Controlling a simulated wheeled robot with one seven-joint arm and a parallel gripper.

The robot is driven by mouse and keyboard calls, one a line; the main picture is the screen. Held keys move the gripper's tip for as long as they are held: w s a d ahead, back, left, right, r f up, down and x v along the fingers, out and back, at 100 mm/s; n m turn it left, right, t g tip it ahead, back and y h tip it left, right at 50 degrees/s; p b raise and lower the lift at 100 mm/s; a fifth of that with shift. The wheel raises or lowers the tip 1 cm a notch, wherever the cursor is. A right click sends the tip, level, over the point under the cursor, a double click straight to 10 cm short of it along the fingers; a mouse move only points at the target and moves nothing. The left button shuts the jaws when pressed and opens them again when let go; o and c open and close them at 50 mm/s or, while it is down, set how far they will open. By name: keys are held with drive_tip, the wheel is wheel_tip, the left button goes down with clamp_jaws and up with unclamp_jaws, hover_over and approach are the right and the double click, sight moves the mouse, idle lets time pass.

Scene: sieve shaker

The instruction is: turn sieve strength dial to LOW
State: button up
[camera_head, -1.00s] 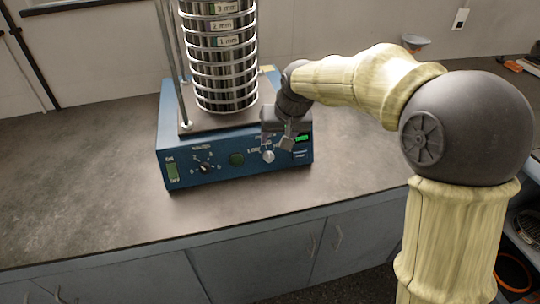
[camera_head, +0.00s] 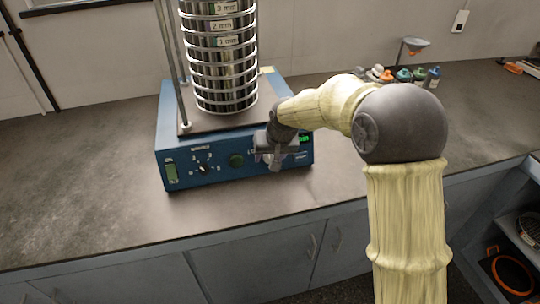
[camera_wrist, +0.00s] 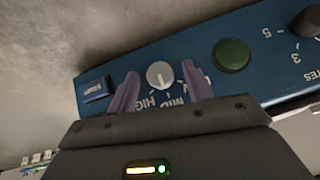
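The strength dial (camera_wrist: 160,75) is a small pale round knob on the shaker's blue front panel, with HIGH and MID printed beside it and further lettering partly behind a finger. In the wrist view my gripper (camera_wrist: 160,70) is open, with one purple finger on each side of the dial and visible gaps between. The exact setting of its pointer is hard to read. In the head view my gripper (camera_head: 272,160) is at the right part of the blue sieve shaker's (camera_head: 165,140) front and hides the dial.
A black minutes dial (camera_head: 203,168) and a green button (camera_head: 236,160) sit left of my gripper. A sieve stack (camera_head: 222,60) stands on the shaker. The counter (camera_head: 80,190) left of it is clear.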

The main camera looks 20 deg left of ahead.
drive_tip(key=c, duration=0.9)
drive_tip(key=shift+c, duration=0.2)
drive_tip(key=shift+s+a+h, duration=0.1)
drive_tip(key=shift+h, duration=0.2)
drive_tip(key=shift+s+a+n+t+h, duration=0.1)
drive_tip(key=shift+a+n+t+h, duration=0.1)
drive_tip(key=shift+n+t+h, duration=0.6)
drive_tip(key=shift+s+a+f+n+t+h+b, duration=0.1)
drive_tip(key=shift+f+n+t+h+b, duration=0.25)
drive_tip(key=shift+n+h+b, duration=0.4)
drive_tip(key=n+t+h+b, duration=0.1)
drive_tip(key=n+t+b, duration=0.1)
drive_tip(key=b, duration=0.1)
drive_tip(key=shift+s+a+h, duration=0.1)
drive_tip(key=shift+h, duration=0.25)
drive_tip(key=shift+n+t+h+b, duration=0.4)
drive_tip(key=shift+n+t+b, duration=0.2)
drive_tip(key=shift+b, duration=0.55)
drive_tip(key=shift+n+t+b, duration=0.25)
drive_tip(key=shift+t+b, duration=0.1)
drive_tip(key=shift+r, duration=0.1)
